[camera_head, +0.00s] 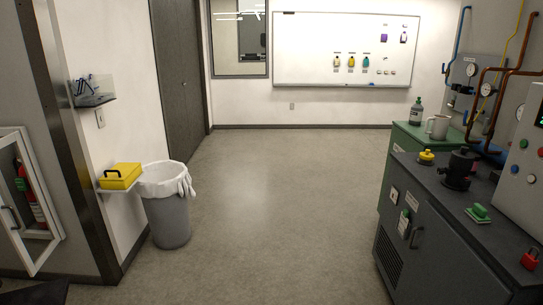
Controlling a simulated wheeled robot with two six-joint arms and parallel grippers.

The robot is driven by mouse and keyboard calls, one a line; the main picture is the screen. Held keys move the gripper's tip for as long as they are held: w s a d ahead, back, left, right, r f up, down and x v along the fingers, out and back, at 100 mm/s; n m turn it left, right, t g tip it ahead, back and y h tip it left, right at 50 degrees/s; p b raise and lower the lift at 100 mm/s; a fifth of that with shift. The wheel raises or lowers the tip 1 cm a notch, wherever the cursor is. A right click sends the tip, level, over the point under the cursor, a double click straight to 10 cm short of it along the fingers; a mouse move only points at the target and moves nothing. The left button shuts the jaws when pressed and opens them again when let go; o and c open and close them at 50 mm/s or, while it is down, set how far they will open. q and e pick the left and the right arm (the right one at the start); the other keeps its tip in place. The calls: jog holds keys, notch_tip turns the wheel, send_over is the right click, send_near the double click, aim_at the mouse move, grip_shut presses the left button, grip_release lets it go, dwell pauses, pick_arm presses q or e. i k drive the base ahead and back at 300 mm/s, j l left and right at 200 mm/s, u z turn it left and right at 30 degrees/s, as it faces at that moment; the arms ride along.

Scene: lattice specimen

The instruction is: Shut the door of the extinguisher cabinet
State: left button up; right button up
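The extinguisher cabinet (48,225) is on the left wall at the picture's left edge, partly cut off. It has a white frame, and a red extinguisher (34,202) shows inside. Its white-framed door (25,262) with a dark handle (10,216) appears to stand out at an angle from the cabinet, partly open. The exact opening angle is hard to tell. Neither of my grippers can be made out. A dark shape cut off at the bottom left corner may be part of my arm.
A grey bin (169,222) with a white liner stands by the left wall, beside a small shelf with a yellow box (120,176). A dark cabinet (440,245) with valves and a control panel fills the right. The floor (270,220) between is clear, up to the whiteboard wall.

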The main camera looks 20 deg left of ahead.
aim_at(15, 137)
jog(key=i+j+u, duration=0.2)
jog(key=u, duration=0.25)
jog(key=i+u, duration=0.85)
jog(key=i+l+u, duration=0.15)
jog(key=u, duration=0.25)
jog(key=i+l+u, duration=0.25)
jog(key=u, duration=0.2)
jog(key=i+l+u, duration=0.1)
jog(key=i+u, duration=0.15)
jog(key=u, duration=0.15)
jog(key=i+l+u, duration=0.25)
jog(key=i+l, duration=0.7)
jog(key=i, duration=0.05)
